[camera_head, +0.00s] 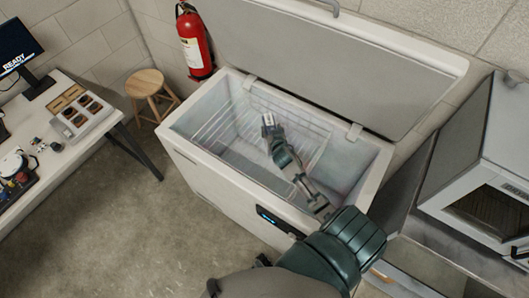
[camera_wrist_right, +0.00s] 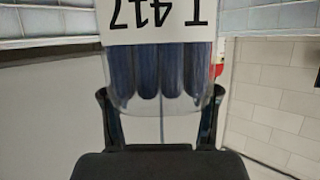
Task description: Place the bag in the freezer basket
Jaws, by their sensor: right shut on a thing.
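My right arm reaches over the open chest freezer (camera_head: 178,150), with the right gripper (camera_head: 269,124) above its inside. In the right wrist view, the right gripper (camera_wrist_right: 160,96) is shut on a clear bag (camera_wrist_right: 160,75). The bag holds several dark blue tubes and has a white label reading T 417, upside down in the picture. In the head view the bag is too small or hidden to make out. The wire freezer basket (camera_head: 215,126) shows inside the freezer. I cannot tell how high the gripper is above it. My left gripper is not in view.
The freezer lid (camera_head: 340,60) stands raised at the back. A fire extinguisher (camera_head: 194,42) hangs on the wall behind left, near a wooden stool (camera_head: 146,83). A white table (camera_head: 62,165) with a tray (camera_head: 84,117) is at left. A white cabinet appliance (camera_head: 490,150) stands at right.

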